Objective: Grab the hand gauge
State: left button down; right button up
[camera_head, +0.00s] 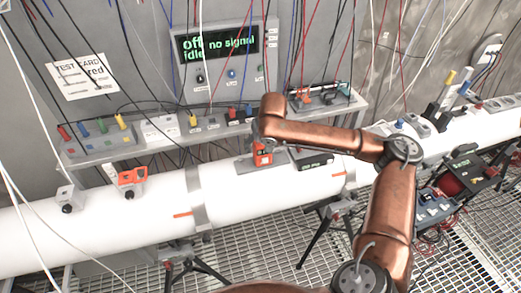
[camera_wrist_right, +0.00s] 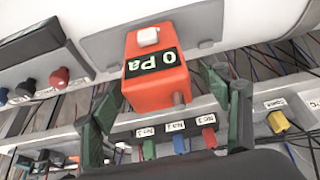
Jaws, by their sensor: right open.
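The hand gauge, an orange box with a white button and a display reading "0 Pa", sits in the middle of the wrist view (camera_wrist_right: 155,70) against a grey plate (camera_wrist_right: 205,25). In the head view the orange gauge (camera_head: 262,154) shows below the end of my copper right arm, on the white pipe. My right gripper (camera_wrist_right: 165,83) has its dark green fingers spread, one on each side of the gauge. I cannot tell whether they touch it. In the head view the arm hides most of this gripper. My left gripper is not in view.
A second orange device (camera_head: 132,176) sits on the white pipe (camera_head: 110,222) at left. Behind the pipe runs a shelf with coloured plugs (camera_head: 100,125) and hanging cables. A screen (camera_head: 217,47) reads "no signal". A dark device (camera_head: 311,161) sits just right of the gauge.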

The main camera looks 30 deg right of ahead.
jog(key=shift+x, duration=0.8)
jog(key=p+x, duration=0.1)
jog(key=x, duration=0.3)
jog(key=shift+d+f, duration=0.1)
jog(key=shift+f, duration=0.15)
jog(key=c, duration=0.7)
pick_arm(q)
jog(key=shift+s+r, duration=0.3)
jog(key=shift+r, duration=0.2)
pick_arm(e)
jog(key=c, duration=0.7)
